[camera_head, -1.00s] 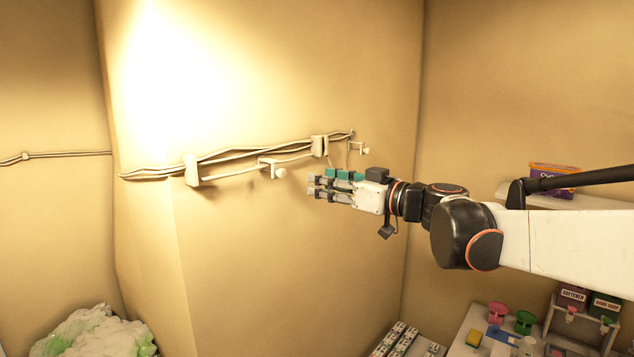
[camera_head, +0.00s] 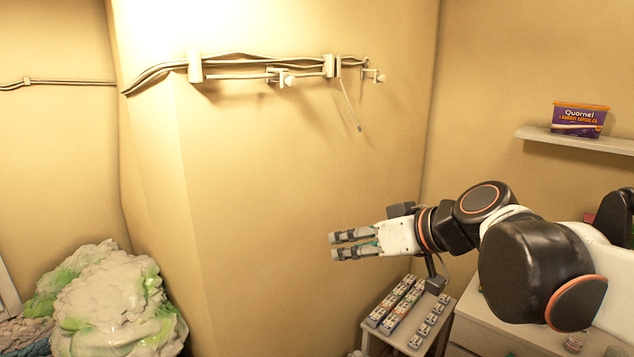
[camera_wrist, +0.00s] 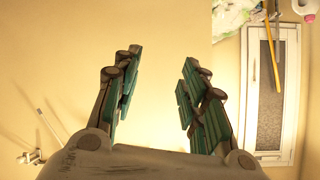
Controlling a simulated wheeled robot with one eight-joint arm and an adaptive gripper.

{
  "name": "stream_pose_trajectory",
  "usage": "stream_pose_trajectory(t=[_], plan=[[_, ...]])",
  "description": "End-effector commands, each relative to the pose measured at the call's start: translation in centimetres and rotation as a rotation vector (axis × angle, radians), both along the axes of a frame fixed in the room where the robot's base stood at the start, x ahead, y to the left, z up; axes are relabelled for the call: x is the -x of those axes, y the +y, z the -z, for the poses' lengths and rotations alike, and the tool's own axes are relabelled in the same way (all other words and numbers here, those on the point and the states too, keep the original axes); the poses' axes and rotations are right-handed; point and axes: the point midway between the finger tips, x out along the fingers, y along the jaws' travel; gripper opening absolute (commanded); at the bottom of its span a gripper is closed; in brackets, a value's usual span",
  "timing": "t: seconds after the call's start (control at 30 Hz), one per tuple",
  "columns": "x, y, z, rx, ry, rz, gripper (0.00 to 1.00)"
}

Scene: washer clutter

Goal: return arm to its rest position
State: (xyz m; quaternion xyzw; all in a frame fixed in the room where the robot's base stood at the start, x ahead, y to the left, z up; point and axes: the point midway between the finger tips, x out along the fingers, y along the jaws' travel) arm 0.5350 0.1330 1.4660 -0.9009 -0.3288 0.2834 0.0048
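My gripper (camera_head: 355,244) is held out to the left in the head view, below the wall rail and in front of the beige wall. In the wrist view my gripper (camera_wrist: 158,95) shows two teal-padded fingers standing apart, with nothing between them. My arm (camera_head: 540,260) reaches in from the right edge with its elbow bent, and part of it covers the white counter.
A rail with pipes (camera_head: 240,72) and hooks runs along the wall above my gripper. A shelf (camera_head: 560,139) at right bears a purple capsule box (camera_head: 578,120). A small stand (camera_head: 440,314) with several small packs is below. A foamy pile (camera_head: 110,305) is at lower left.

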Motion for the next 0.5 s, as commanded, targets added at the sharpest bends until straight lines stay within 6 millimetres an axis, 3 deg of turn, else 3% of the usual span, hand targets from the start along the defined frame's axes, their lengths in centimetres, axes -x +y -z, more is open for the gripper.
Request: stream_pose_trajectory(t=[0.03,0.5], plan=[[1.4,-0.5,3.3,0.022,0.032,0.023,0.39],[11.7,-7.6,23.2,0.214,0.273,0.344,0.39]])
